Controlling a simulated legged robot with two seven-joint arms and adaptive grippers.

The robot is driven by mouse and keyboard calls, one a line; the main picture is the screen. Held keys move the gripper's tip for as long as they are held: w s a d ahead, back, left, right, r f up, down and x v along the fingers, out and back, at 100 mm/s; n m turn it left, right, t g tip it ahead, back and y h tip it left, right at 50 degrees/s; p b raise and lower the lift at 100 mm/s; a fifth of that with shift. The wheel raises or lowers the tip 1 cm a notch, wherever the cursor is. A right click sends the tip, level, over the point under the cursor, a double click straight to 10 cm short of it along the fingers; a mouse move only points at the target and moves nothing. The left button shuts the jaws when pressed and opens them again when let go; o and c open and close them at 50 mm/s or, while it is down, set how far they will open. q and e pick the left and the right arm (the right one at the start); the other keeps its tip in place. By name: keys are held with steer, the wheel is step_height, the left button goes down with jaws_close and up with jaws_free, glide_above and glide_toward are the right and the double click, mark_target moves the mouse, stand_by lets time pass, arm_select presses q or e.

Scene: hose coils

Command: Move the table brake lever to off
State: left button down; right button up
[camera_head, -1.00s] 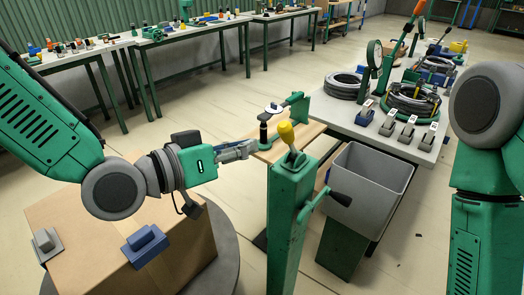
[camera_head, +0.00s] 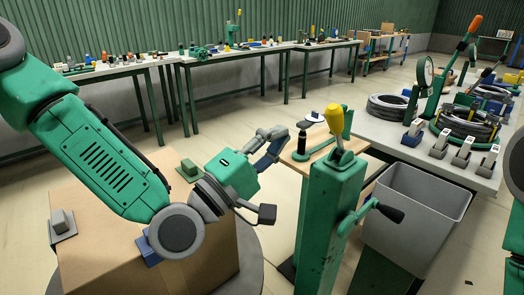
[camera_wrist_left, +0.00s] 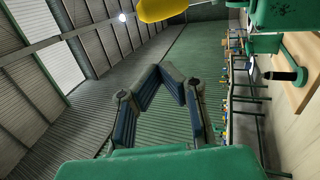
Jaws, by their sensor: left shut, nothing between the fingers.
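A green post (camera_head: 328,215) stands in front of me. On its top is a lever with a yellow knob (camera_head: 335,118), standing nearly upright; no on/off marking is readable. A crank with a black handle (camera_head: 388,212) sticks out of the post's right side. I cannot tell from any label which of these is the brake lever. My left gripper (camera_head: 274,145) is left of the yellow knob, apart from it, shut and empty. In the left wrist view its fingers (camera_wrist_left: 172,77) meet at the tips, with the yellow knob (camera_wrist_left: 160,8) at the top edge. My right gripper is not seen.
A grey bin (camera_head: 415,210) stands right of the post. Behind it a table (camera_head: 385,130) carries hose coils (camera_head: 393,107), grey clamps, a gauge and an orange-handled lever (camera_head: 470,30). A cardboard box (camera_head: 100,255) with small blocks is below my left arm.

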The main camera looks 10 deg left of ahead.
mark_target(338, 131)
arm_select(q)
steer(key=w+d+r, duration=0.2)
steer(key=w+d, duration=0.1)
steer(key=d, duration=0.2)
steer(key=shift+d, duration=0.3)
steer(key=shift+s+a+r+p, duration=0.1)
steer(key=shift+p, duration=0.2)
